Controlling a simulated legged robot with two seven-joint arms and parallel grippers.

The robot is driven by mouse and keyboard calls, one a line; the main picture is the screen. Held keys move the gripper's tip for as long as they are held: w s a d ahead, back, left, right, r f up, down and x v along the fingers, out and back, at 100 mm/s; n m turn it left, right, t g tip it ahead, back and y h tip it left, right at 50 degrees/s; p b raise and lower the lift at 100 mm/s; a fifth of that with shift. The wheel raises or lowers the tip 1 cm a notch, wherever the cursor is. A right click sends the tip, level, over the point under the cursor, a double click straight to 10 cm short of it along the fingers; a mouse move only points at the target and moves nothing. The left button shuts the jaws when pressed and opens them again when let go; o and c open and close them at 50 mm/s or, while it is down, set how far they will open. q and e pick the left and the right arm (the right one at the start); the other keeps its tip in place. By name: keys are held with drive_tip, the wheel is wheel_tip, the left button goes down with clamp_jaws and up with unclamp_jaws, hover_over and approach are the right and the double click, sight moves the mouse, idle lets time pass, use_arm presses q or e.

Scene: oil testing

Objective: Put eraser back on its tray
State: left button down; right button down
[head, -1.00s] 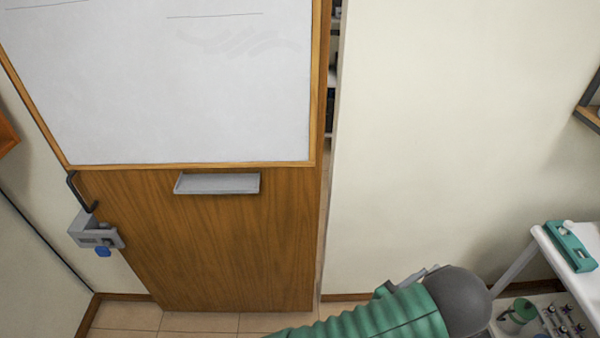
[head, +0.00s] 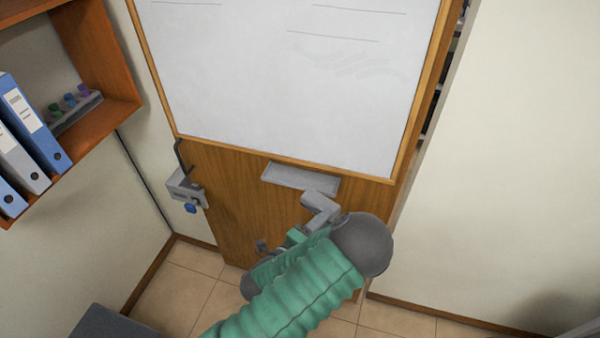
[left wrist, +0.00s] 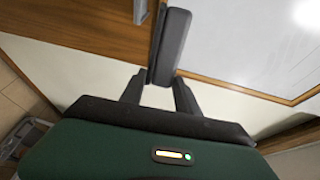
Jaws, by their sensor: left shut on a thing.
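The eraser (left wrist: 170,45) is a long dark grey block in the left wrist view. My left gripper (left wrist: 160,85) is shut on its near end, with a finger on each side. In the head view my left gripper (head: 272,247) is small and partly hidden by my green-sleeved arm, in front of the door and below the tray. The eraser's outline is hard to make out there. The tray (head: 300,178) is a shallow light grey ledge on the wooden door, just under the whiteboard, and looks empty. My right gripper is not in view.
The whiteboard (head: 290,75) fills the upper part of the door (head: 235,190). A grey latch with a black handle (head: 186,188) is at the door's left edge. A wooden shelf (head: 105,105) with binders (head: 35,125) is on the left wall. Tiled floor shows below.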

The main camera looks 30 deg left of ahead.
sight(303, 205)
use_arm(q)
drive_tip(key=w+a+b, duration=0.1)
drive_tip(key=a+b, duration=0.1)
drive_tip(key=w+a+f+b, duration=0.1)
drive_tip(key=w+a+b, duration=0.1)
drive_tip(key=a+b, duration=0.1)
drive_tip(key=w+a+b, duration=0.1)
drive_tip(key=a+b, duration=0.1)
drive_tip(key=shift+w+a+f, duration=0.25)
drive_tip(key=shift+w+a, duration=0.1)
drive_tip(key=shift+w, duration=0.05)
drive_tip(key=w+a+f+b, duration=0.4)
drive_tip(key=a+b, duration=0.1)
drive_tip(key=shift+w+a+f, duration=0.2)
drive_tip(key=shift+w+a, duration=0.05)
drive_tip(key=shift+w, duration=0.15)
drive_tip(key=c, duration=0.9)
unclamp_jaws()
drive_tip(key=shift+r, duration=0.15)
